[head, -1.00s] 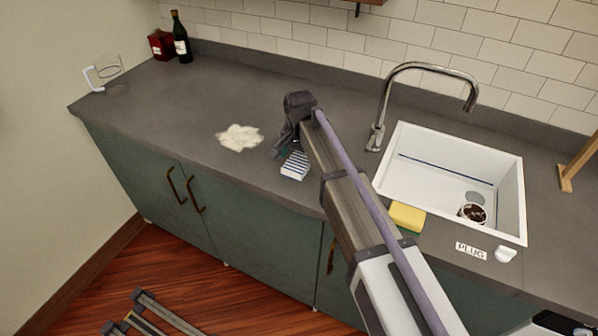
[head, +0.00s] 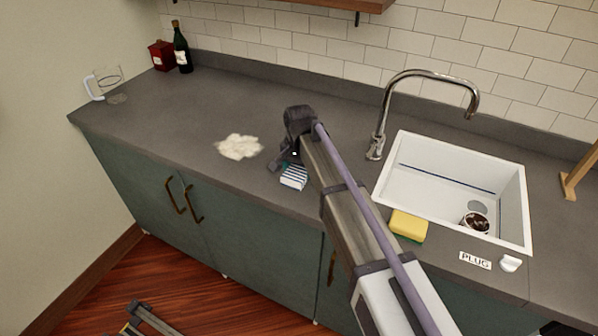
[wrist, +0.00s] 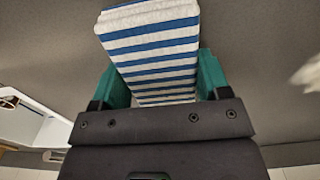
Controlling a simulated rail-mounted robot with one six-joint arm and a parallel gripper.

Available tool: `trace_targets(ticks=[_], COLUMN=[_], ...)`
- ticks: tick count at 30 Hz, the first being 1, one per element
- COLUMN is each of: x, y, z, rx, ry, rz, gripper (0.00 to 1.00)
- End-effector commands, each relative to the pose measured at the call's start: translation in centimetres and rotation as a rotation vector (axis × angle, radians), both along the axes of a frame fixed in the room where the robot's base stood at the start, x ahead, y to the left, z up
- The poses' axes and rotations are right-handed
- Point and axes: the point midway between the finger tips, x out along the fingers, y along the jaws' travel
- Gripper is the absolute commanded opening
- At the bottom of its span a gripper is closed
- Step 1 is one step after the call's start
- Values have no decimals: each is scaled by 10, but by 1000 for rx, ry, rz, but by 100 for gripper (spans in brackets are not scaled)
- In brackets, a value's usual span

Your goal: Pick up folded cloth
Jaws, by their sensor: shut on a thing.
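The folded cloth (head: 293,178) is white with blue stripes. In the head view it is at my gripper (head: 287,165), over the grey counter between a pale spill and the sink. In the wrist view the cloth (wrist: 155,50) sits between the two green fingers of my gripper (wrist: 165,75). The fingers press on its two sides, so the gripper is shut on it. I cannot tell clearly whether the cloth touches the counter. My arm hides part of the counter to its right.
A pale spill (head: 239,147) lies left of the cloth. To the right are a yellow sponge (head: 407,225), a white sink (head: 510,190) with a mug (head: 474,222) in it, and a faucet (head: 378,130).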

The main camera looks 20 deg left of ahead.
Motion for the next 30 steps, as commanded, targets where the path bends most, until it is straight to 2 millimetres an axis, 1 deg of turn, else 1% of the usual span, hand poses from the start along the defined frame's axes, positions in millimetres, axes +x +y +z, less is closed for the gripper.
trace_targets(ticks=[2,5,8,15,18,20,27,28,30], x=[0,0,0,0,0,0,0,0,0], y=[0,0,0,0,0,0,0,0,0], z=[1,9,27,87,101,104,100,100,100], rx=[0,0,0,0,0,0,0,0,0], ry=[0,0,0,0,0,0,0,0,0], rz=[0,0,0,0,0,0,0,0,0], gripper=[43,43,43,43,43,43,43,67,60])
